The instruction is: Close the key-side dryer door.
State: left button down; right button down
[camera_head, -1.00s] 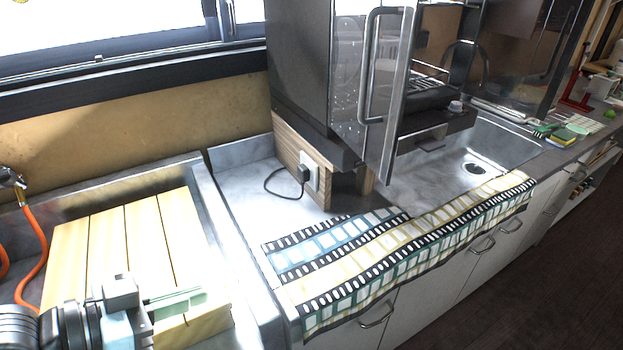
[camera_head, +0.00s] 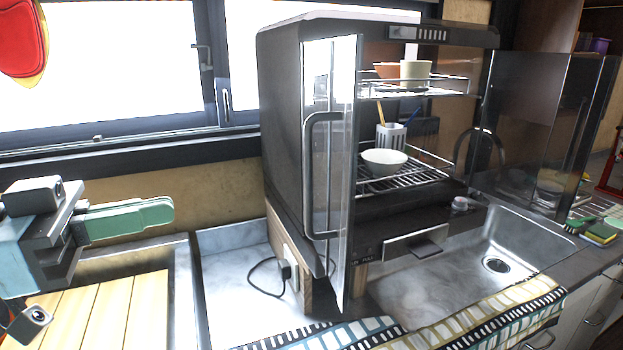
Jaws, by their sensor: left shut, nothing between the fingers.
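The dryer (camera_head: 283,130) is a dark dish cabinet standing over the counter by the sink. Its left door (camera_head: 345,215) stands open toward me, with a long bar handle (camera_head: 309,180). Its right door (camera_head: 535,125), a dark see-through panel, stands swung open to the right. No key shows, so I cannot tell which door is the key-side one. My left gripper (camera_head: 140,217) is at the left, its green fingers together and empty, above the wooden slats and well apart from the left door. My right gripper is not in view.
Inside the dryer, a white bowl (camera_head: 384,162) and cups sit on wire racks. The sink (camera_head: 520,245) is below right. A patterned cloth (camera_head: 490,325) lies along the counter's front edge. Wooden slats (camera_head: 95,310) lie at the lower left.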

aim_at(306, 182)
pick_arm(q)
jog(key=shift+r, duration=0.2)
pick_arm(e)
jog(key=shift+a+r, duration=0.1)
